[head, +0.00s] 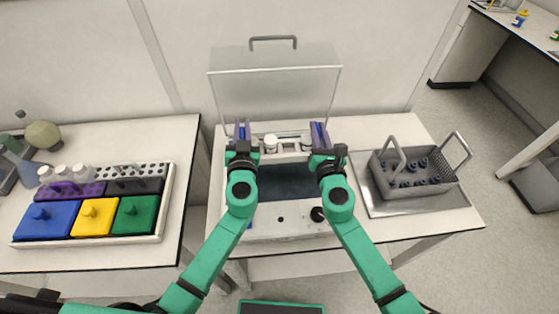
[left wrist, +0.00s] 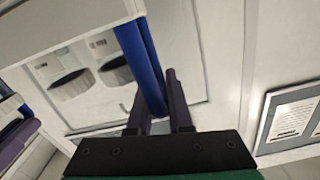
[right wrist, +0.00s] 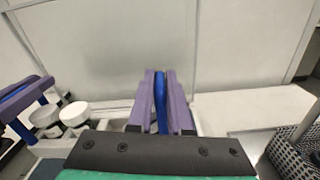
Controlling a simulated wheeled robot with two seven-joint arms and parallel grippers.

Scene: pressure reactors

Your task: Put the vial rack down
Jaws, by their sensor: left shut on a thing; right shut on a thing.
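The vial rack (head: 288,147) is white with blue end handles and holds white-capped vials. It spans the gap between my two grippers, at the back of a white box-shaped bath with a dark basin (head: 285,183). My left gripper (head: 242,130) is shut on the rack's left blue handle, which also shows in the left wrist view (left wrist: 145,65). My right gripper (head: 319,132) is shut on the right blue handle, seen in the right wrist view (right wrist: 160,95). I cannot tell whether the rack's underside touches anything.
A clear raised lid (head: 275,85) stands behind the rack. To the right, a grey basket (head: 412,185) with raised handles stands on a metal tray (head: 380,208). On the left table, a white tray (head: 160,225) holds blue, yellow and green blocks and vial racks. The bath's front has a black knob (head: 317,214).

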